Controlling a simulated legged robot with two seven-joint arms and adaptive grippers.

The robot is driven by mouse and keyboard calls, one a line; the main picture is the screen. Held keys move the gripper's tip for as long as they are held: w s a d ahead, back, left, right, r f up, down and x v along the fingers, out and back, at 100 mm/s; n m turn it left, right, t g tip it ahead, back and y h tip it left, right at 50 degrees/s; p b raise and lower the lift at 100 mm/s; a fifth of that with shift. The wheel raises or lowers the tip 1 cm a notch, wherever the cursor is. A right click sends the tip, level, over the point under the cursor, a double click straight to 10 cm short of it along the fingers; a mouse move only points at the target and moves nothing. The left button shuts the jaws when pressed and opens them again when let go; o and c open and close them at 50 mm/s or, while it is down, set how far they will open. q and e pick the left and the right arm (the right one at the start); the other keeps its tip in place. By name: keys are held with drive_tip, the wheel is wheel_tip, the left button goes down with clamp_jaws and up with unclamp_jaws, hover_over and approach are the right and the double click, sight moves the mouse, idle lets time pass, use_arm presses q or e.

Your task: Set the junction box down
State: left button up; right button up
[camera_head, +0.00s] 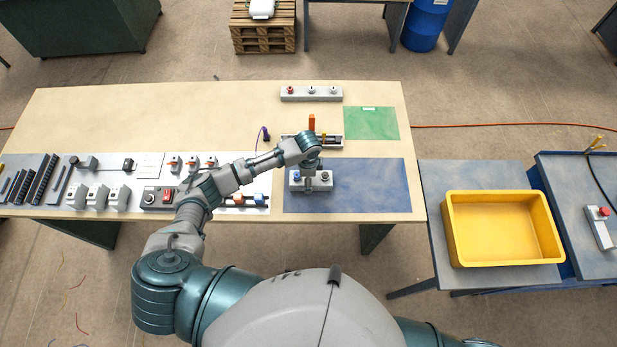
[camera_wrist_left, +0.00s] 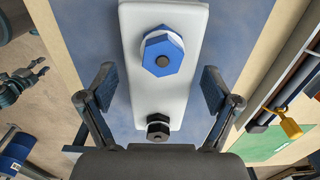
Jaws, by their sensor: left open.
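The junction box (camera_head: 297,183) is a pale grey box with a blue gland and a black gland. It is over the blue mat (camera_head: 375,190) at the right part of the workbench and looks to rest flat on it. In the left wrist view the box (camera_wrist_left: 165,90) lies beyond the fingers, with its blue gland large in the middle. My left gripper (camera_wrist_left: 158,90) is open, its fingers spread on either side, with a gap to the box. In the head view my left gripper (camera_head: 311,181) partly hides the box.
A narrow tray (camera_head: 330,141) with an orange-handled tool stands just behind the mat. A green mat (camera_head: 371,123) and a grey button strip (camera_head: 311,94) lie farther back. Several parts crowd the bench's left. A yellow bin (camera_head: 505,262) stands on the right side table.

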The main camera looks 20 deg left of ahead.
use_arm(q)
wheel_tip(320, 180, up, 12)
drive_tip(key=shift+b, duration=0.4)
idle(0.3)
